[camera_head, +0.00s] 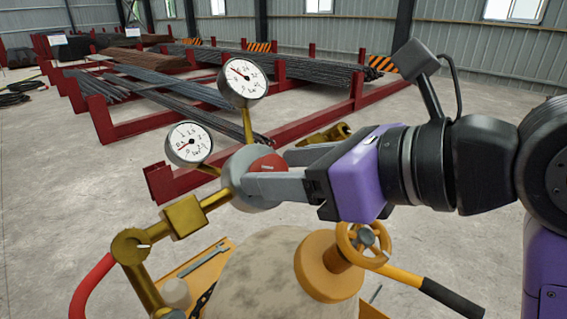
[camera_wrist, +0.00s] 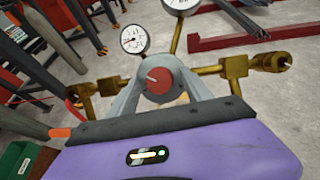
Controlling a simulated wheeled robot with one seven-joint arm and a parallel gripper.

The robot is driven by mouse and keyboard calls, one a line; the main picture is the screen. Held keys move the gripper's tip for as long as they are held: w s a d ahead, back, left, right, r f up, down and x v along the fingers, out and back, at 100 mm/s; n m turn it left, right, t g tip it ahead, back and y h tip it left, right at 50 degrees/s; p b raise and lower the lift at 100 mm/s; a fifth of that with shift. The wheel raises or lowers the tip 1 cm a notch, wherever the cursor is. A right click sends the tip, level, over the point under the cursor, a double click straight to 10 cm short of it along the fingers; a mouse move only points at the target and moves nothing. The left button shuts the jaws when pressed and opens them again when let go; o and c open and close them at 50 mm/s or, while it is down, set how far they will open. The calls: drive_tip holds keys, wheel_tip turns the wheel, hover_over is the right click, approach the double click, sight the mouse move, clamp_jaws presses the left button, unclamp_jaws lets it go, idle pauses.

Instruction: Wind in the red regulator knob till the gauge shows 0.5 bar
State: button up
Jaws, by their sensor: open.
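The red regulator knob (camera_head: 267,163) sits on the front of the grey round regulator body (camera_head: 247,188). It also shows in the wrist view (camera_wrist: 157,80), with a white mark on its face. My gripper (camera_head: 262,172) is open, with its grey fingers on either side of the knob; I cannot tell if they touch it. The lower-left gauge (camera_head: 189,143) has its needle pointing to the lower left, near the low end of its scale; the exact reading is too small. The upper gauge (camera_head: 242,82) has its needle toward the upper left.
Brass fittings (camera_head: 184,215) and a red hose (camera_head: 92,287) run left of the regulator. A cylinder top (camera_head: 262,270) with an orange valve handwheel (camera_head: 363,243) stands below my arm. Red racks (camera_head: 190,180) with rebar lie behind. Open concrete floor lies at left.

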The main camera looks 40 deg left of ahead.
drive_tip(key=shift+c, duration=0.2)
clamp_jaws()
drive_tip(key=shift+s+m+t+p, duration=0.1)
drive_tip(key=shift+m+t+p, duration=0.35)
drive_tip(key=shift+m, duration=0.9)
drive_tip(key=shift+s+m+t+p, duration=0.1)
drive_tip(key=shift+m+t+p, duration=0.3)
drive_tip(key=shift+m, duration=0.95)
drive_tip(key=shift+w, duration=0.1)
drive_tip(key=shift+o, duration=0.2)
unclamp_jaws()
drive_tip(key=b+v, duration=0.1)
drive_tip(key=v, duration=0.6)
drive_tip(key=shift+d, duration=0.3)
